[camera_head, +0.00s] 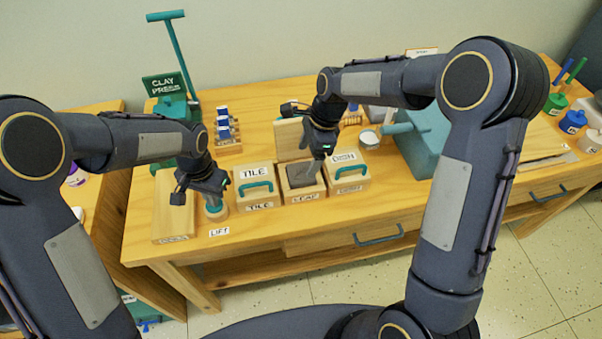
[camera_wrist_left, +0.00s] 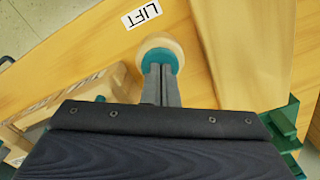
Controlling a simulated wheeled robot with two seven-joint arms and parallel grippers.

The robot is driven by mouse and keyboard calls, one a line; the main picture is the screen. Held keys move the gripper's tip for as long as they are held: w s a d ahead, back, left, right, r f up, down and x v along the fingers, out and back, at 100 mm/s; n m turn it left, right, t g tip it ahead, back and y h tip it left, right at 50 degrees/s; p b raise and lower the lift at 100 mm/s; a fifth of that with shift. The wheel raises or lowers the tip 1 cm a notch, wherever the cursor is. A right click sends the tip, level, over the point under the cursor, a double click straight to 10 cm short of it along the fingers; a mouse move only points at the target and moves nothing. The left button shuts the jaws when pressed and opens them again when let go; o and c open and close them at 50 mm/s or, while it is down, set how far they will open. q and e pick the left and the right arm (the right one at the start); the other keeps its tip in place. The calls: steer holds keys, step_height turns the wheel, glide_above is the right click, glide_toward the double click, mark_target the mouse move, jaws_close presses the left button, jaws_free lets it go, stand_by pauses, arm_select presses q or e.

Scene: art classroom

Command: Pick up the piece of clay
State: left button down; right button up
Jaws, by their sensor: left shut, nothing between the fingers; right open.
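A dark grey slab, possibly the clay (camera_head: 295,173), lies in the open wooden LEAF box (camera_head: 304,198) in the head view; I cannot tell whether it is clay or part of the box. My right gripper (camera_head: 312,170) is open, pointing down over this box, its fingers partly covering the slab. My left gripper (camera_head: 212,199) is shut and empty, pointing down at a round wooden piece with a teal top (camera_head: 217,214) near the LIFT label. In the left wrist view the closed fingertips (camera_wrist_left: 161,72) are over the teal top (camera_wrist_left: 156,57); contact is unclear.
The TILE box (camera_head: 257,188) and DISH box (camera_head: 346,176), each with a teal handle, flank the LEAF box. A wooden board (camera_head: 173,210) lies left of my left gripper. The green clay press (camera_head: 172,110) and a teal block (camera_head: 425,140) stand behind. The front right tabletop is fairly clear.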

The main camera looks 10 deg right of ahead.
mark_target(302, 172)
steer(key=x, duration=0.5)
steer(key=shift+s, duration=0.2)
steer(key=shift+r, duration=0.1)
steer(key=c, duration=0.8)
step_height(302, 172, up, 16)
steer(key=shift+r, duration=0.1)
